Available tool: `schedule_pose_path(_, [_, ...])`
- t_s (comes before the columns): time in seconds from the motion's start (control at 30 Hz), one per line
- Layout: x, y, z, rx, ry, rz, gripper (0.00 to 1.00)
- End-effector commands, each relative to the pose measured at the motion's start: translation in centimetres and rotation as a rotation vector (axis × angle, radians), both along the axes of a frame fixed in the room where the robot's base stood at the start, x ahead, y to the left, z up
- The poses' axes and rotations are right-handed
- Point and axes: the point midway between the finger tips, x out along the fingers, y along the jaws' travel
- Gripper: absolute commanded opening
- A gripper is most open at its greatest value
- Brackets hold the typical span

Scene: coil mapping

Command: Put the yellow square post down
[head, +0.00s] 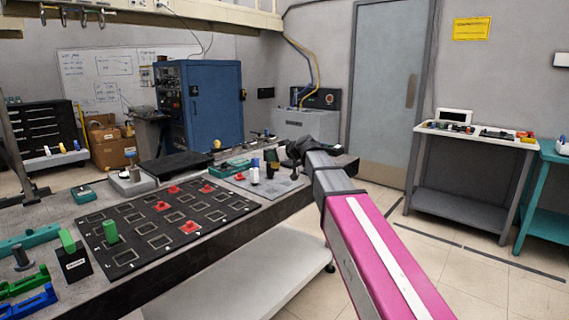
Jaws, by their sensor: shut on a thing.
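My gripper (291,156) is a dark shape at the end of my pink arm, over the far right end of the workbench, near the grey plate. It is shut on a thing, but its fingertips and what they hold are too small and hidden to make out. No yellow square post shows clearly in the head view. The black board (137,229) with square outlines lies on the bench, left of my gripper. Several red pieces (190,227) and one upright green post (111,232) stand on it. Many of its outlined squares are empty.
A grey plate (283,184) with small upright pieces lies below and left of my gripper. Green and blue holders (28,303) crowd the bench's near left. A blue cabinet (213,105) stands behind. A white-topped side table (478,137) stands right, with open floor before it.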

Motion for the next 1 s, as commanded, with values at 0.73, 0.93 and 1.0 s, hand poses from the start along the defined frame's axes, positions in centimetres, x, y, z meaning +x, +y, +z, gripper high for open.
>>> schedule_pose_path(0.73, [-0.5, -8.2, 2.7, -0.001, -0.004, -0.357, 0.04])
schedule_pose_path(0.93, [0.9, -17.9, 3.4, -0.001, -0.005, -0.636, 0.04])
schedule_pose_path(1.0, [1.0, -20.7, 3.7, 0.000, -0.005, -0.713, 0.04])
